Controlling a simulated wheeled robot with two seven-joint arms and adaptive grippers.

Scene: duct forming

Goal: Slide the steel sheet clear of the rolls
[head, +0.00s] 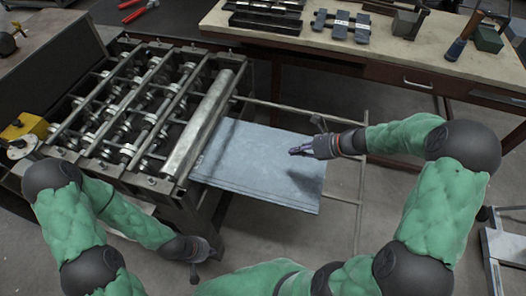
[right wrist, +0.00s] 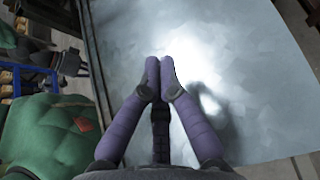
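The steel sheet (head: 250,168) is a flat grey-blue plate, lying level and sticking out to the right of the roll machine. Its left edge meets the long end roll (head: 200,122); whether any of it lies between the rolls is hidden. My right gripper (head: 297,150) is over the right part of the sheet. In the right wrist view its purple fingers (right wrist: 160,72) are together at the tips, with nothing seen between them, above the bright sheet (right wrist: 240,60). Contact is unclear. My left gripper (head: 195,277) hangs low before the machine, away from the sheet; its fingers are too small to read.
The roll machine (head: 125,100) fills the left, with a yellow block (head: 24,127) at its left side. A thin metal frame (head: 345,200) stands right of the sheet. A workbench (head: 385,55) with tools is behind. The floor in front is partly open.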

